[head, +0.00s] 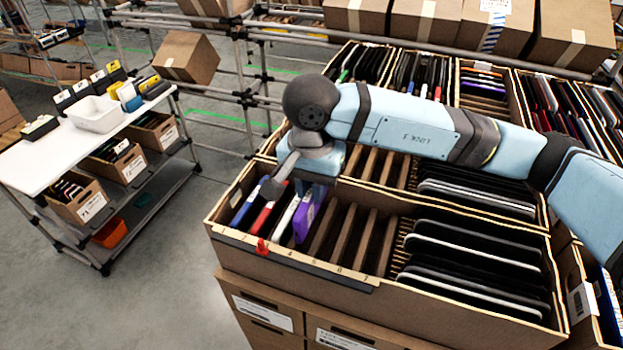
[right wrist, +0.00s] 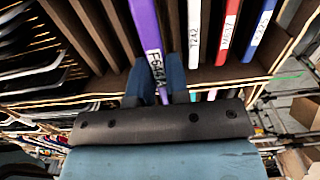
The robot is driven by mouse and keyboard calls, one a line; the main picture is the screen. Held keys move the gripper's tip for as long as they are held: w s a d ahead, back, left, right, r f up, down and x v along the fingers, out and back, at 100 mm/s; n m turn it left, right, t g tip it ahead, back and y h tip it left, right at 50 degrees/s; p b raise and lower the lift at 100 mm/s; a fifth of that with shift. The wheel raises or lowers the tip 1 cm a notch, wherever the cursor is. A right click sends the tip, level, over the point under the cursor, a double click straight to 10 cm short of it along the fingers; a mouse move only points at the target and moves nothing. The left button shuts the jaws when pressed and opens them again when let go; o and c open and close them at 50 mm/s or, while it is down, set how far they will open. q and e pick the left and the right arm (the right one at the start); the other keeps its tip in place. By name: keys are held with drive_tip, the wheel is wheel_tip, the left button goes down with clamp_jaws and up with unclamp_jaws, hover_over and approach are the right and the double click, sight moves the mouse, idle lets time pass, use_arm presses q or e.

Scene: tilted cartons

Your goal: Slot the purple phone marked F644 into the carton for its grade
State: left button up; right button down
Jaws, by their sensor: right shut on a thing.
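The purple phone (head: 304,216), with a white label reading F644 in the right wrist view (right wrist: 146,30), stands on edge, slightly tilted, at the divided carton (head: 232,268). My right gripper (head: 318,188) is shut on it from above, and its blue fingers (right wrist: 157,82) sit on either side of the phone's labelled end. The phone is beside a white phone (head: 283,216), with a red phone (head: 262,216) and a blue phone (head: 248,203) further left. Whether the purple phone rests on the slot floor is hidden. My left gripper is not in view.
Empty divided slots (head: 345,235) lie right of the purple phone. Black devices (head: 470,262) fill the carton's right part. A white-topped cart (head: 50,150) stands at left, with bare floor between.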

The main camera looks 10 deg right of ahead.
sight(312, 214)
wheel_tip(312, 214, down, 2)
drive_tip(key=shift+f+b, duration=0.4)
drive_tip(key=shift+b, duration=0.15)
drive_tip(key=shift+f+b, duration=1.9)
drive_tip(key=shift+b, duration=0.3)
drive_tip(key=shift+f+b, duration=0.25)
drive_tip(key=shift+b, duration=0.25)
drive_tip(key=c, duration=1)
unclamp_jaws()
drive_tip(key=shift+c, duration=0.2)
